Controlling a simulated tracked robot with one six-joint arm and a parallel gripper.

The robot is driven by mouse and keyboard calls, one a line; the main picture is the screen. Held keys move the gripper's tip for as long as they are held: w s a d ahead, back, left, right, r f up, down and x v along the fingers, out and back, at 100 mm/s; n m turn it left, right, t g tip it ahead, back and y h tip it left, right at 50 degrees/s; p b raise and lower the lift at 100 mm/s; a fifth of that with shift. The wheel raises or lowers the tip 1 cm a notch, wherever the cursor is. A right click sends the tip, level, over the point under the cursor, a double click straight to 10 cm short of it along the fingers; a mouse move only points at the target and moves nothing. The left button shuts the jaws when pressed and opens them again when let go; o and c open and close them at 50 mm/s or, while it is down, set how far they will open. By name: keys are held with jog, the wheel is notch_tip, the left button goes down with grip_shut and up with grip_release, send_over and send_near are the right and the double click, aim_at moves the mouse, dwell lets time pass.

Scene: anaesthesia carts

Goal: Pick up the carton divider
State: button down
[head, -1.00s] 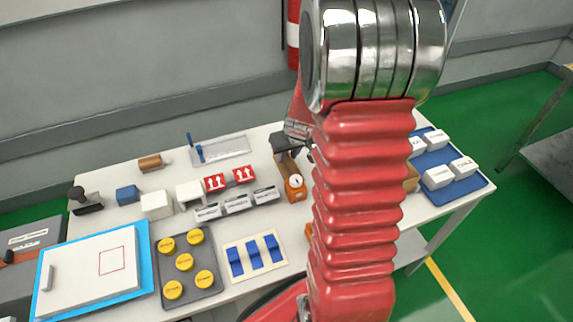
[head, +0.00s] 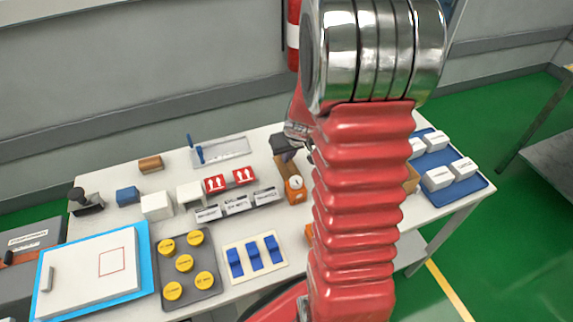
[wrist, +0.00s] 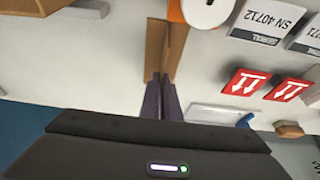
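The carton divider (wrist: 156,48) is a thin brown cardboard piece with upright panels. In the wrist view it stands at the top middle, straight ahead of my fingers. In the head view it shows as a brown strip (head: 281,166) near the table's middle, partly covered by my gripper. My gripper (wrist: 162,92) has dark purple fingers close together, meeting at the divider's near end with a thin panel between them. The gripper also shows in the head view (head: 287,152), beside my red arm. I cannot tell whether the divider is clear of the table.
An orange device with a white dial (head: 295,188) stands right against the divider's near side. Red arrow boxes (head: 215,184) and labelled blocks (head: 236,205) lie to the left. A blue tray (head: 478,187) with white boxes is at right.

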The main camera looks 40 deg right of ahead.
aim_at(287, 168)
jog(key=shift+r, duration=0.1)
notch_tip(287, 168, up, 10)
jog(key=shift+r, duration=0.2)
dwell(0.4)
jog(key=shift+a, duration=0.1)
dwell(0.4)
